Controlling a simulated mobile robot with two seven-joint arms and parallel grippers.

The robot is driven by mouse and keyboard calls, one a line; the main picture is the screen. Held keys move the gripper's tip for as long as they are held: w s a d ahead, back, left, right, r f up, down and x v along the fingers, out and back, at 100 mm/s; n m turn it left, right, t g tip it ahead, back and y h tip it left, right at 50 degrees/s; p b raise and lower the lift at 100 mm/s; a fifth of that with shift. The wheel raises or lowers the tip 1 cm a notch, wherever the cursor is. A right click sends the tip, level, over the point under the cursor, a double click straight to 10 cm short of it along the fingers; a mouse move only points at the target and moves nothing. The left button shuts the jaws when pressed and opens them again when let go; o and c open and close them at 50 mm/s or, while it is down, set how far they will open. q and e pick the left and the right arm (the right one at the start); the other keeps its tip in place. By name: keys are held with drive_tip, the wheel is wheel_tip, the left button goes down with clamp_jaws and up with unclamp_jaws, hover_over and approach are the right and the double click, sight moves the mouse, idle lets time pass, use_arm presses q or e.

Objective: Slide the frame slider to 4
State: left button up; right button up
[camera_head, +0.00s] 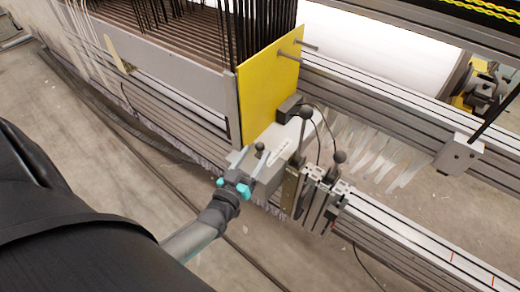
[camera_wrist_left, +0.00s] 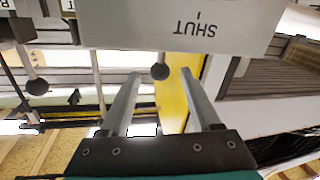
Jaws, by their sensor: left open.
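My left gripper (camera_head: 250,163) is open beside the grey box under the yellow plate. A small black ball knob (camera_head: 259,147) sits at its fingertips. In the left wrist view the black knob (camera_wrist_left: 160,71) appears between the two open fingers (camera_wrist_left: 160,78), with gaps on both sides. It hangs from a white panel (camera_wrist_left: 240,22) that reads SHUT upside down. I cannot tell which knob is the frame slider, and no number 4 is readable. My right gripper is not in view.
Other ball-topped levers (camera_head: 339,157) stand just right of the gripper. The yellow plate (camera_head: 262,97) rises behind it, with dark vertical rods beyond. Grey rails (camera_head: 420,245) run to the lower right. Bare floor (camera_head: 110,185) lies to the left.

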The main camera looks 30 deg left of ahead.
sight(260, 147)
use_arm(q)
drive_tip(key=shift+w+a+b, duration=0.2)
drive_tip(key=shift+w+b, duration=0.3)
drive_tip(key=shift+w, duration=1.35)
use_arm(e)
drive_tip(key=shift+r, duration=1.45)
use_arm(q)
clamp_jaws()
